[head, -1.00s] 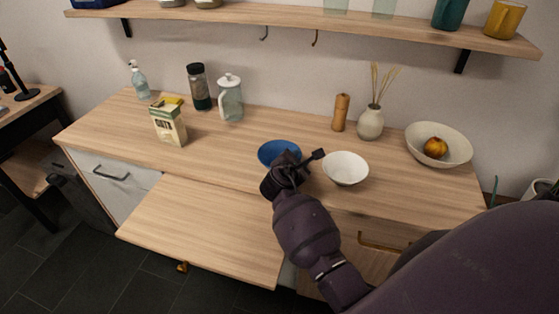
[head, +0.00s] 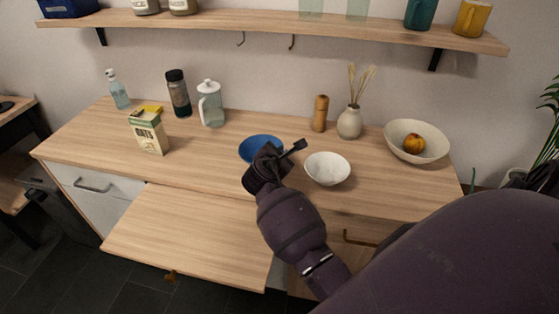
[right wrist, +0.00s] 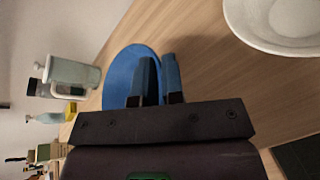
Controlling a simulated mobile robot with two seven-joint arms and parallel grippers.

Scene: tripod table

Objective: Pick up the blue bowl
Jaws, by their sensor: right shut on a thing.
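The blue bowl (head: 259,147) stands on the wooden counter, left of a white bowl, partly hidden behind my right gripper (head: 272,158) in the head view. In the right wrist view the blue bowl (right wrist: 118,72) lies under and beyond the fingers of my right gripper (right wrist: 159,70). The two fingers sit close together at its rim, and the gripper is shut on the bowl. I cannot tell whether the bowl is clear of the counter. My left gripper is not in view.
The white bowl (head: 327,169) stands just right of the blue bowl. A carton (head: 149,132), a glass jug (head: 211,104), a pepper mill (head: 320,114), a vase (head: 349,122) and a fruit bowl (head: 416,141) stand along the counter. A pulled-out board (head: 185,235) juts out in front.

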